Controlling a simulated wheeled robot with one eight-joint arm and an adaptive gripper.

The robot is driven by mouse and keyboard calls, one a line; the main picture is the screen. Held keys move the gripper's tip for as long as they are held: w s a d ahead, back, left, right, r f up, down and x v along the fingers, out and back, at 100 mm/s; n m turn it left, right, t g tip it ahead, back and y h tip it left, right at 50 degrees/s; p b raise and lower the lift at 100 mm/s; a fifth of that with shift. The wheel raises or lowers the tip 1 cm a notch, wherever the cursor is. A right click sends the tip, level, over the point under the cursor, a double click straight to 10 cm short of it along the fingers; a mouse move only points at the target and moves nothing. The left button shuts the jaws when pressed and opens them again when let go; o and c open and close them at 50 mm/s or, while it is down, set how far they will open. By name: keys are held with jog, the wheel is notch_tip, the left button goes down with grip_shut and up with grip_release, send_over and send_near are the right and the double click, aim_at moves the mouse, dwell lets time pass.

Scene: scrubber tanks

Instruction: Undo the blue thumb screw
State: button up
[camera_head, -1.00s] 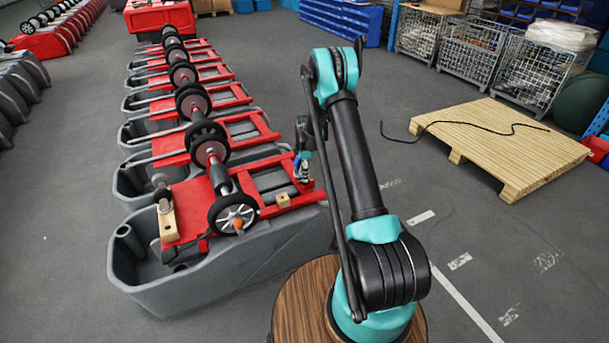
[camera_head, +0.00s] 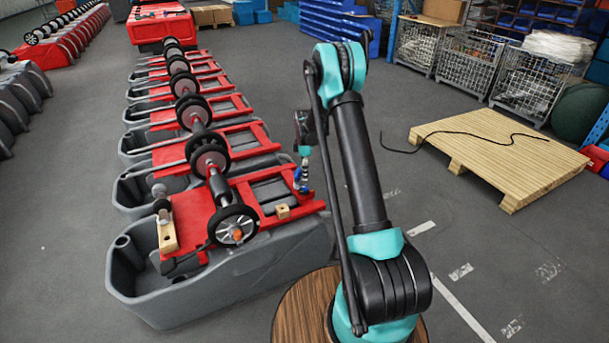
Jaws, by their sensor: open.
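A small blue spot, which looks like the blue thumb screw (camera_head: 297,174), shows at the right end of the red frame (camera_head: 190,215) on the nearest grey tank (camera_head: 240,290). My gripper (camera_head: 304,188) hangs pointing down from the teal and black arm, just right of the blue spot and partly overlapping it in the picture. It is open, and nothing shows held in it. The fingertips are too small to tell whether they touch the screw or stand around it.
A wheel shaft (camera_head: 217,184) with black wheels lies across the frame. Two wooden blocks (camera_head: 167,233) (camera_head: 282,211) sit on the red frame. More tanks stand in a row behind. A wooden pallet (camera_head: 500,150) with a black cable lies right.

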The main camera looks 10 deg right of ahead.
jog(key=r+m, duration=0.1)
jog(key=m, duration=0.1)
notch_tip(320, 180, up, 8)
jog(key=m, duration=1.6)
send_over(305, 186)
notch_tip(305, 186, down, 17)
jog(key=shift+s+a+r, duration=0.1)
jog(key=shift+s, duration=0.05)
grip_shut()
